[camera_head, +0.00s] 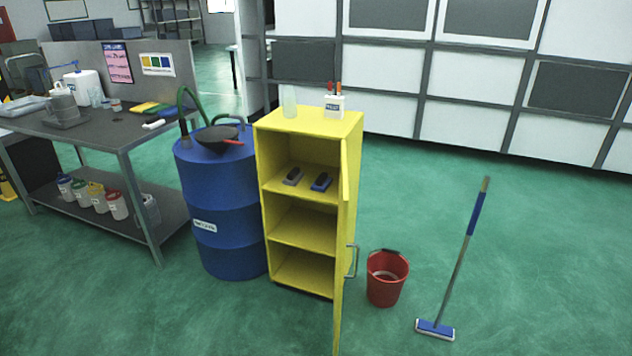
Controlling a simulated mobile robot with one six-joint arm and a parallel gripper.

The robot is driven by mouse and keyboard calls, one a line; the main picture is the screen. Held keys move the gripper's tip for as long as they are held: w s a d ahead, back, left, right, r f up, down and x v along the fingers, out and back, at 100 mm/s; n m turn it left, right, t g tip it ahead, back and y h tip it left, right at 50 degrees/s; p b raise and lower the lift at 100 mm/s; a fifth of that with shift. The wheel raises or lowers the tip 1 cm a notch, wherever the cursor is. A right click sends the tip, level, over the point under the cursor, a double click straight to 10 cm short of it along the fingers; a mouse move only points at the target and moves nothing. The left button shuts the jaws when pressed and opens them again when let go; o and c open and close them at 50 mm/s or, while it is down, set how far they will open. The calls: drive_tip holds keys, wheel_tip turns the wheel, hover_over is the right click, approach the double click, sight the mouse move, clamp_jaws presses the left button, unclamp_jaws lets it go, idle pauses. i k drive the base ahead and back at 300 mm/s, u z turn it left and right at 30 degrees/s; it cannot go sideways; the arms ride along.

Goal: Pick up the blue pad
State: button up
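A small blue pad (321,182) with a dark top lies on the top inner shelf of the yellow cabinet (290,119). A similar grey-brown pad (293,176) lies just left of it, with a small gap between them. The cabinet door (346,230) stands open and is seen nearly edge-on, close to the right of the blue pad. My gripper is not in view.
A blue drum (225,235) with a black funnel stands left of the cabinet, and a workbench (85,130) is farther left. A red bucket (387,290) and an upright mop (458,255) stand on the right. A bottle (289,101) and white holder (334,105) stand on top.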

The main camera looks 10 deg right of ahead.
sight(321, 184)
drive_tip(key=u, duration=0.45)
drive_tip(key=i, duration=0.45)
drive_tip(key=u, duration=0.75)
drive_tip(key=i, duration=0.65)
drive_tip(key=u, duration=0.55)
drive_tip(key=i, duration=1.5)
drive_tip(key=z, duration=0.45)
drive_tip(key=i, duration=0.7)
drive_tip(key=z, duration=0.85)
drive_tip(key=i, duration=0.6)
drive_tip(key=z, duration=0.5)
